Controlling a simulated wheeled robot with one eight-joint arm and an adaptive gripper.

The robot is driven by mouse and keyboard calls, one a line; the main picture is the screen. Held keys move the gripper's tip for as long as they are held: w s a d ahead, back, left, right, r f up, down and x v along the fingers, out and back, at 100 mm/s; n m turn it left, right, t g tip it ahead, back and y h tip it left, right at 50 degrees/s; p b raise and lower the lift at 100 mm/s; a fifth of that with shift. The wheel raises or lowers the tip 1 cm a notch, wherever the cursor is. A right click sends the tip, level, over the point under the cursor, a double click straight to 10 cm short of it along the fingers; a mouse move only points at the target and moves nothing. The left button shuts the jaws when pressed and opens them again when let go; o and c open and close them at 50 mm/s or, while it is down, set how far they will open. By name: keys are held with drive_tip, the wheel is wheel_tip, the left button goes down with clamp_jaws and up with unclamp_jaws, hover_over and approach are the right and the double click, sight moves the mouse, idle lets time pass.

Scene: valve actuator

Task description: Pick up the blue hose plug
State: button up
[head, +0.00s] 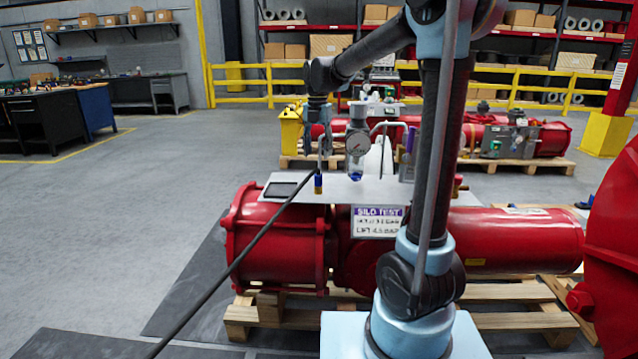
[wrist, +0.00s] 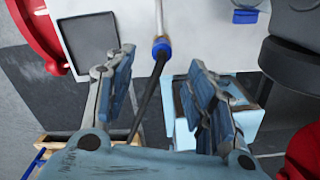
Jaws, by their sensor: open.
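The blue hose plug (head: 318,184) is small, with a brass-coloured end, at the front edge of the white plate (head: 345,190) on the red actuator. In the wrist view the plug (wrist: 161,46) shows near the top centre, with a dark hose running down from it. My gripper (wrist: 160,66) is open and empty. Its two blue-grey fingers stand to either side of the hose, with the plug just beyond the gap between the tips. In the head view my gripper (head: 323,150) hangs just above the plug, and its fingers are hard to make out.
The red actuator (head: 275,240) rests on a wooden pallet (head: 500,318). Open floor (head: 120,210) lies to the left.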

sight(318, 177)
wheel_tip(318, 177, down, 11)
drive_tip(key=shift+s+d+r, duration=0.1)
drive_tip(key=shift+s+d, duration=0.05)
idle(0.5)
clamp_jaws()
